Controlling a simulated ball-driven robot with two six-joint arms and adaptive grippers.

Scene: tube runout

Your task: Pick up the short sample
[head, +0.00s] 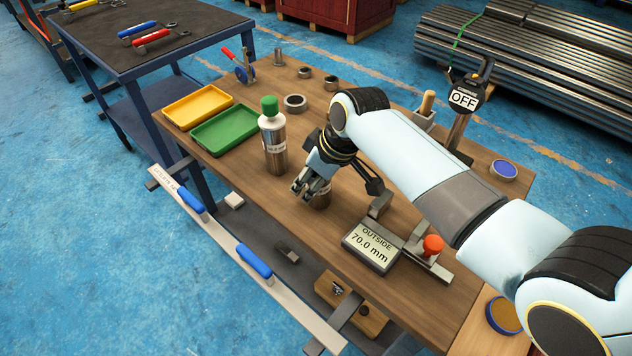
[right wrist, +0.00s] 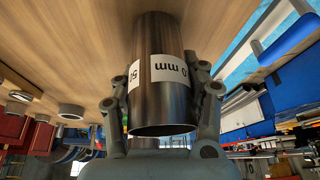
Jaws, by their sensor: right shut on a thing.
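The sample is a short dark metal tube (head: 322,198) at the middle of the wooden bench, mostly hidden by my right gripper in the head view. My right gripper (head: 311,186) is shut on it, with fingers on both sides. In the right wrist view the tube (right wrist: 160,105) sits between the fingers (right wrist: 163,100), its open end toward the camera. It bears a white label, partly readable, ending in "0 mm". The tube's far end is at or close to the bench top; I cannot tell whether it touches. My left gripper is not in view.
A green-capped bottle (head: 272,138) stands just left of the gripper. Green (head: 226,131) and yellow (head: 198,107) trays lie behind it. A sign reading "OUTSIDE 70.0 mm" (head: 371,247) and a red-knobbed fixture (head: 432,246) are at front right. A ring (head: 295,103) lies behind.

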